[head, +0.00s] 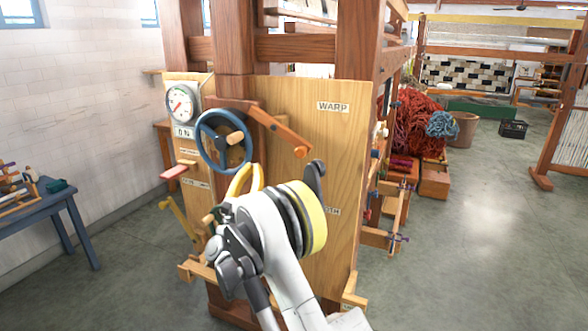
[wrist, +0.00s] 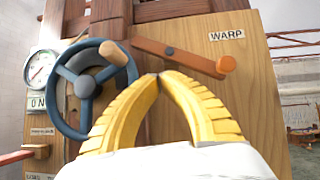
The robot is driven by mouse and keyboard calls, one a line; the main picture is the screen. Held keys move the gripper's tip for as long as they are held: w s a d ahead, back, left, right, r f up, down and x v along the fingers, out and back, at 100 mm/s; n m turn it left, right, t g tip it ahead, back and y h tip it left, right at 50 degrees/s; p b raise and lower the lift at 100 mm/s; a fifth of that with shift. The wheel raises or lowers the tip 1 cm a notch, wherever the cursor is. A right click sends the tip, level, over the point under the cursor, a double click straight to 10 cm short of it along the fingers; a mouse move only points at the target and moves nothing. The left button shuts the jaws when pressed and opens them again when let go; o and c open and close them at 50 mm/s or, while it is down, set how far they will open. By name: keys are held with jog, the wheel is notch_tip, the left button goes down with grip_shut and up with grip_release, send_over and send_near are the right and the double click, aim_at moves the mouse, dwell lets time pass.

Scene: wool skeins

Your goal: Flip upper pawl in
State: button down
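A wooden panel (head: 330,140) on the loom frame carries a sloping wooden lever (head: 273,127) with an orange round end, just left of the WARP label. The lever also shows in the wrist view (wrist: 185,55). I cannot tell whether this lever is the upper pawl; no part is labelled as a pawl. My gripper (head: 248,168) has yellow fingers and is in front of the panel, below the lever. In the wrist view its fingertips (wrist: 159,76) meet, with nothing seen between them. My gripper and arm hide the lower panel.
A blue handwheel (head: 222,143) with a wooden knob is left of the lever. A dial (head: 181,104) and a red-ended lever (head: 176,171) are further left. A blue table (head: 55,205) stands at the left wall. Red wool (head: 410,122) lies behind the panel.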

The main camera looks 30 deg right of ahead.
aim_at(290, 140)
jog(key=s+d+f+m+g+h, duration=0.2)
jog(key=s+f+m+g+h, duration=0.2)
jog(key=f+m+g, duration=0.3)
notch_tip(290, 140, down, 2)
jog(key=s+m, duration=0.1)
jog(key=m, duration=0.2)
jog(key=shift+s+d+g+h, duration=0.3)
jog(key=shift+s+d, duration=0.05)
jog(key=shift+d, duration=0.05)
jog(key=r+b+x, duration=0.1)
jog(key=x, duration=0.5)
jog(key=s+a+r+b+x, duration=0.1)
jog(key=x, duration=0.5)
jog(key=shift+s+d+r+b, duration=0.2)
jog(key=shift+d+r+b, duration=0.05)
jog(key=shift+r+b, duration=0.15)
jog(key=shift+s+d+r+n+t, duration=0.2)
jog(key=shift+s+r+n+t, duration=0.1)
jog(key=shift+n+t, duration=0.45)
